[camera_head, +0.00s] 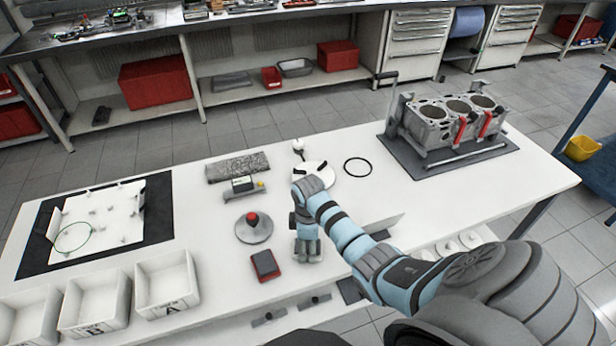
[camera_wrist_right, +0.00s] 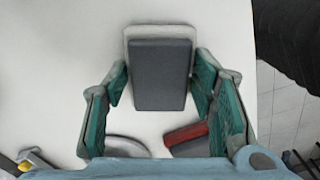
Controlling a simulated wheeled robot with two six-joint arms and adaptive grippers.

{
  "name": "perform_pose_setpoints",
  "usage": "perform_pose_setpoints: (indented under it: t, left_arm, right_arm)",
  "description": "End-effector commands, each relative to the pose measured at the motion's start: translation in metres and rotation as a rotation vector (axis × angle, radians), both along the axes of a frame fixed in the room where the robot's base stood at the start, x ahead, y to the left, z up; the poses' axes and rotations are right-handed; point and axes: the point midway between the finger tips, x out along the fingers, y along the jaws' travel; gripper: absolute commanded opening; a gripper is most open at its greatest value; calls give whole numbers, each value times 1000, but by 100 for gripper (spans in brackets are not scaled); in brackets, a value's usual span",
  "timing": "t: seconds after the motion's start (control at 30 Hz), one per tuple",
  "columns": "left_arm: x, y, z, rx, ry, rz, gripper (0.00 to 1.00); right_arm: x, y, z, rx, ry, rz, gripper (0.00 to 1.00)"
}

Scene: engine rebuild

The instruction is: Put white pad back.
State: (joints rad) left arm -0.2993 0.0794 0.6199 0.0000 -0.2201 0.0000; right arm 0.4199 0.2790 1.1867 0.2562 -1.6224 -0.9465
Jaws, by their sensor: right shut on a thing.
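The white pad (camera_wrist_right: 160,75) has a white rim and a dark grey top. In the right wrist view it sits between the two teal fingers of my right gripper (camera_wrist_right: 161,82), which are shut on its sides. In the head view my right gripper (camera_head: 308,252) points down over the front part of the white table, and it mostly hides the pad. I cannot tell whether the pad touches the table. A red pad (camera_head: 265,265) with a dark top lies just left of my gripper; it also shows in the right wrist view (camera_wrist_right: 187,134). My left gripper is not in view.
A grey disc with a red knob (camera_head: 253,228) stands left of my gripper. Behind are a grey block (camera_head: 237,167), a white disc (camera_head: 325,168) and a black ring (camera_head: 358,167). An engine block (camera_head: 450,120) is at right, white bins (camera_head: 167,285) at front left.

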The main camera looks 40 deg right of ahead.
Motion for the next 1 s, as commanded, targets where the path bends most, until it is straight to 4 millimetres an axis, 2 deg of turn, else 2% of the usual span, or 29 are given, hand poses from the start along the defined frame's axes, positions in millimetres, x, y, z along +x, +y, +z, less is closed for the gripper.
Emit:
perform_pose_setpoints:
  t: [0.03,0.13,0.4,0.5,0.57,0.8,0.9,1.0]
  left_arm:
    - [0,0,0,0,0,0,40]
    - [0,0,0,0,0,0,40]
    - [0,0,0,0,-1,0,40]
    - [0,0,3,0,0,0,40]
    - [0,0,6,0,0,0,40]
    - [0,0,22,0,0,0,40]
    - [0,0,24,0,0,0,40]
    - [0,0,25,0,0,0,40]
  right_arm:
    - [0,0,0,0,0,0,56]
    - [0,0,0,0,0,0,71]
    - [0,0,0,0,0,0,71]
    - [0,0,7,0,0,0,71]
    - [1,0,17,-1,-2,0,71]
    - [1,-1,83,-1,-4,1,71]
    - [1,0,106,-1,-3,0,71]
    - [1,0,120,0,-1,0,71]
